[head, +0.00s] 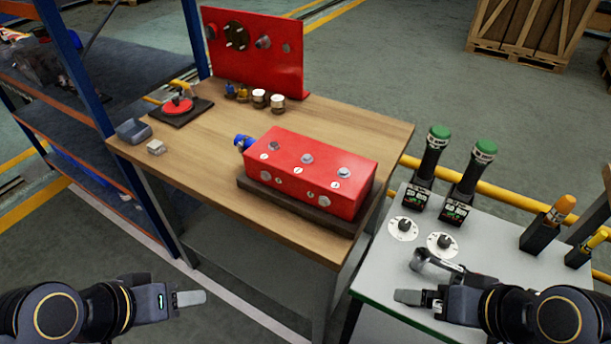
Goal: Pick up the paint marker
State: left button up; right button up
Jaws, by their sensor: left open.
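Two marker-like things stand in black holders at the right end of the grey-topped table: a thick orange one (561,209) and a slimmer yellow one (590,246), cut by the picture's right edge. The yellow one looks most like a paint marker, but I cannot tell for sure. My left gripper (190,298) is open and empty at the lower left, over the floor and far from both. My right gripper (408,297) is at the near left edge of the grey-topped table, left of both markers. It shows edge-on, so its opening is hidden.
The grey-topped table (385,254) also holds two green-capped black tools (433,160), (474,170), two dials (403,227), (441,244) and a metal tool (436,264) near my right gripper. A wooden workbench (215,190) carries a red block (310,170) and red panel (255,55).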

aim_at(601, 235)
jog(key=z, duration=2)
jog(key=i+l, duration=0.15)
jog(key=l, duration=0.2)
jog(key=i+l+u, duration=0.1)
jog(key=i+l, duration=0.25)
jog(key=l, duration=0.3)
jog(key=i+l+u, duration=0.1)
jog(key=l, duration=0.25)
jog(key=i+l, duration=0.2)
jog(key=l, duration=0.15)
jog(key=i+l+u, duration=0.1)
jog(key=l, duration=0.25)
jog(key=i+l, duration=0.15)
jog(key=l, duration=0.2)
jog(key=i+l+u, duration=0.1)
jog(key=l, duration=0.3)
